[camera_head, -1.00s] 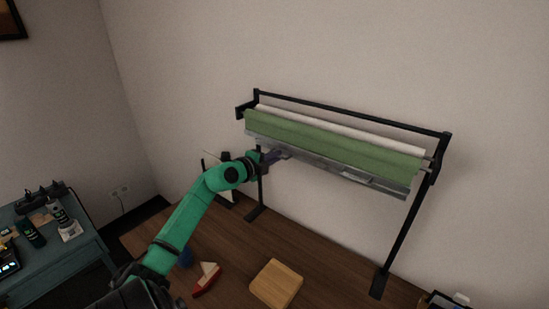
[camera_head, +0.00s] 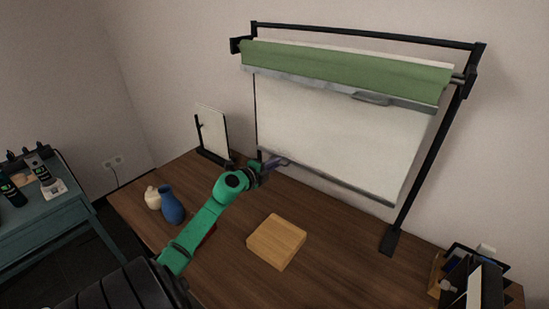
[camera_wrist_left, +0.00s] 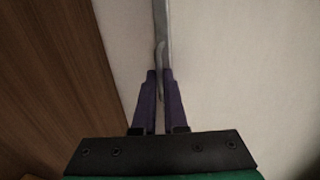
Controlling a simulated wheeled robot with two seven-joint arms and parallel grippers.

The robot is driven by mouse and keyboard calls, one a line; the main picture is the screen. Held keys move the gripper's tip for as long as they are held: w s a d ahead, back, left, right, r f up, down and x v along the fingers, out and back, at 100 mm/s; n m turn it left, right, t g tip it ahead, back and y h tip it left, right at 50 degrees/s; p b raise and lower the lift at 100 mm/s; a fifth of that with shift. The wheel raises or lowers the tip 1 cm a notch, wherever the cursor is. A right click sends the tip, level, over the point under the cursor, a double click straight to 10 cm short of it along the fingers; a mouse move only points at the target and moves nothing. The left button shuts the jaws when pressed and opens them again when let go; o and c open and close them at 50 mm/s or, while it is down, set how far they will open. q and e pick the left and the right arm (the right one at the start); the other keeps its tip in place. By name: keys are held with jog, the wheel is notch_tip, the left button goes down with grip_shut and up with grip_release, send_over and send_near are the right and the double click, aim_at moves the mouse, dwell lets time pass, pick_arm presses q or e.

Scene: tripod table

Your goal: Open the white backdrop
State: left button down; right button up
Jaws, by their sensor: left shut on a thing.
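The white backdrop (camera_head: 325,130) hangs unrolled from the black stand, below the green roll (camera_head: 345,72). Its grey bottom bar (camera_head: 350,190) is low, a little above the table. My left gripper (camera_head: 280,162) is at the left part of this bar. In the left wrist view my left gripper (camera_wrist_left: 159,90) has its purple fingers shut on the grey handle (camera_wrist_left: 160,62) of the bar, with the white sheet beside it. The green backdrop stays rolled up, with its own grey bar and handle (camera_head: 372,98). My right gripper is not in view.
A wooden block (camera_head: 276,241) lies on the table (camera_head: 330,260) in front of the stand. A blue vase (camera_head: 171,205) and a cream vase (camera_head: 152,197) stand at the left. A white panel (camera_head: 212,132) stands behind them. A dark organizer (camera_head: 480,280) is at the right.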

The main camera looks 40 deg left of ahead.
pick_arm(q)
notch_tip(320, 180, down, 6)
jog(key=b, duration=0.3)
jog(key=shift+r, duration=0.15)
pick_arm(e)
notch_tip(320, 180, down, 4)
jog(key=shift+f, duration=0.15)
pick_arm(q)
jog(key=c, duration=1)
grip_release()
jog(key=shift+r, duration=0.1)
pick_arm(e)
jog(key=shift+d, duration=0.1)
pick_arm(q)
jog(key=p+v, duration=0.1)
jog(key=v, duration=1.3)
jog(key=shift+s, duration=0.25)
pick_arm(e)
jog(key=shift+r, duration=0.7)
pick_arm(q)
jog(key=shift+d+r, duration=0.1)
